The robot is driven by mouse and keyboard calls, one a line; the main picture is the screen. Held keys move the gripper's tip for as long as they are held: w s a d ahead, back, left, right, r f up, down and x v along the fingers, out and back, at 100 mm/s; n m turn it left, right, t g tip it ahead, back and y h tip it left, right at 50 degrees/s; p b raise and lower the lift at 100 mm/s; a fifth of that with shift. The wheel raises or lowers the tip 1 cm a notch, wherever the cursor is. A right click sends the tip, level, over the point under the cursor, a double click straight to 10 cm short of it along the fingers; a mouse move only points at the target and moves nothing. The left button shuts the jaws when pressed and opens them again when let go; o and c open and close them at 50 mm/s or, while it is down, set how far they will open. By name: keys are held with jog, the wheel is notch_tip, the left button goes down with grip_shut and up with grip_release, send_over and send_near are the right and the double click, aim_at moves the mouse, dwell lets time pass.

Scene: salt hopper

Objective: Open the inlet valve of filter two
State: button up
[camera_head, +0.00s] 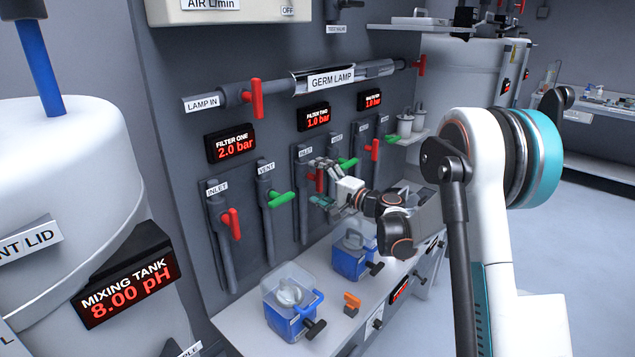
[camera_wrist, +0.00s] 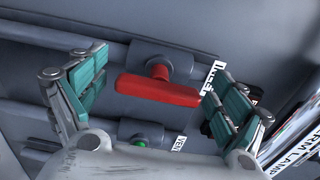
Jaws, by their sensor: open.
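The filter two inlet valve has a red handle (camera_wrist: 158,91) on a grey pipe, with a partly cut-off label (camera_wrist: 210,76) beside it. The handle lies roughly along the pipe. In the head view, the red handle (camera_head: 320,180) is partly hidden by my gripper (camera_head: 321,181), under the label INLET (camera_head: 305,152) and the FILTER TWO display (camera_head: 314,117) reading 1.0 bar. In the wrist view my gripper (camera_wrist: 155,80) is open, one finger near each end of the handle. I cannot tell whether they touch it.
The green vent handle (camera_head: 347,163) of filter two is close on the right. Filter one's red inlet handle (camera_head: 232,223) and green vent handle (camera_head: 281,199) are on the left. A bench (camera_head: 245,324) with blue-based clear containers (camera_head: 290,315) stands below.

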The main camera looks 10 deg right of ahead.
jog(key=v, duration=1.2)
